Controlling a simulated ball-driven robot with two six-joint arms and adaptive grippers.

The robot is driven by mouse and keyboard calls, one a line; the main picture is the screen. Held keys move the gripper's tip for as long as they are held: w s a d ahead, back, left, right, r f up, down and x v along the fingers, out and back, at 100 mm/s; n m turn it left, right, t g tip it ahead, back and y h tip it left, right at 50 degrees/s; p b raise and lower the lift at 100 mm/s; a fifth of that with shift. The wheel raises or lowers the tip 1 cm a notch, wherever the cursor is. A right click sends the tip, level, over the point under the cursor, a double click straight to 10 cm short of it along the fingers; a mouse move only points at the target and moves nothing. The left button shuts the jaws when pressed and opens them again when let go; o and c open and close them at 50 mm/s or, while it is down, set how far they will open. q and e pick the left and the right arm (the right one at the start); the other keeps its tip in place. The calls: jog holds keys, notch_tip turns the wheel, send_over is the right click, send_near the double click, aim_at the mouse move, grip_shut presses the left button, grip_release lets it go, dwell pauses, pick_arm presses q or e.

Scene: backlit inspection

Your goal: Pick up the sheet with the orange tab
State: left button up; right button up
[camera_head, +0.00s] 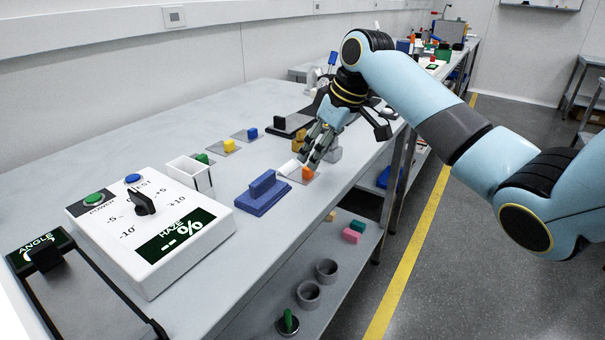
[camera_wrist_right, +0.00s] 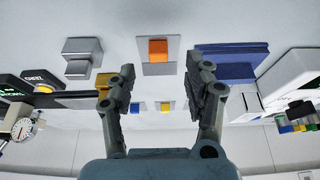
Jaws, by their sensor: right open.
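The sheet with the orange tab (camera_head: 290,168) lies flat on the bench, partly hidden by my right gripper in the head view. Its orange tab (camera_head: 308,173) stands up from it. In the wrist view, the sheet (camera_wrist_right: 158,69) and its orange tab (camera_wrist_right: 158,50) lie beyond the gap between my fingertips. My right gripper (camera_head: 315,158) is over the bench close to the tab, pointing down. In the wrist view, the right gripper (camera_wrist_right: 163,78) has its fingers wide apart with nothing between them. My left gripper is not in view.
A blue stepped block (camera_head: 263,195) stands left of the sheet. Sheets with a yellow tab (camera_head: 230,146) and a blue tab (camera_head: 252,134) lie farther back. A white bin (camera_head: 190,172) and a haze meter (camera_head: 150,220) stand to the left. Grey blocks (camera_wrist_right: 82,58) lie on the other side.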

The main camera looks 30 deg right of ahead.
aim_at(312, 178)
jog(key=x, duration=0.5)
jog(key=shift+d, duration=0.15)
jog(key=c, duration=1)
